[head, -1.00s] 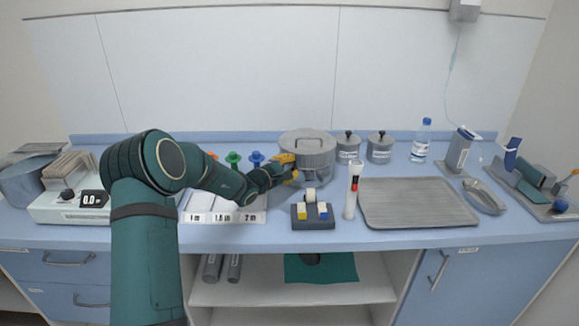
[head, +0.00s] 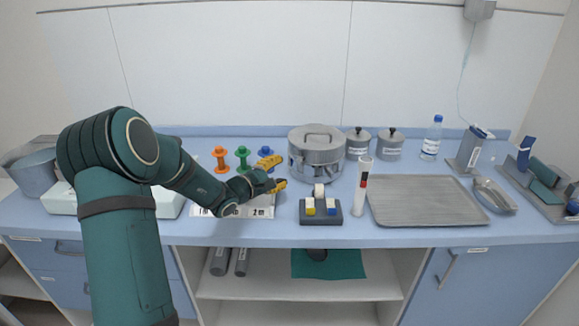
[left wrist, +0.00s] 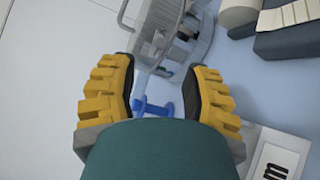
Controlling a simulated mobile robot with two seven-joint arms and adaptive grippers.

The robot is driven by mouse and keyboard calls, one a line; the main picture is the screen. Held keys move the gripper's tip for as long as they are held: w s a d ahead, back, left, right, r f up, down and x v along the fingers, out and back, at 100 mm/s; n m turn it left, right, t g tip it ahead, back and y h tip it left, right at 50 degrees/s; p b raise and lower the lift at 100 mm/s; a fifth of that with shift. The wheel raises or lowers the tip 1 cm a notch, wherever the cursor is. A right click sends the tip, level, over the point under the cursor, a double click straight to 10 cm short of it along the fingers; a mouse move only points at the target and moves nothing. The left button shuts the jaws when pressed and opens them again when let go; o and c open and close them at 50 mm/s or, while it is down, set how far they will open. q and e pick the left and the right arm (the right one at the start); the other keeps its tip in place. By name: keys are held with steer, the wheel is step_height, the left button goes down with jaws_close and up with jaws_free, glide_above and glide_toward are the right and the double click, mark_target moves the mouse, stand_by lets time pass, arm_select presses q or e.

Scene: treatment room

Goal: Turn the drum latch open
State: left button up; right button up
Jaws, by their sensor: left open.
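A grey metal drum (head: 318,158) with a flat lid and a top handle stands at the back middle of the counter. In the left wrist view its slatted side (left wrist: 158,28) shows at the top, beyond the fingers. Its latch is too small to make out for certain in the head view. My left gripper (head: 275,174) has yellow fingers and is open and empty, to the left of the drum and apart from it. In the left wrist view the open fingers (left wrist: 160,92) have a gap between them. My right gripper is not in view.
Orange, green and blue spools (head: 242,158) stand left of the drum, behind my arm. Two lidded canisters (head: 389,147) stand beside the drum.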

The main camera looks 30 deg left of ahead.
arm_select(q)
steer(key=shift+s+a, duration=0.15)
steer(key=shift+s, duration=0.95)
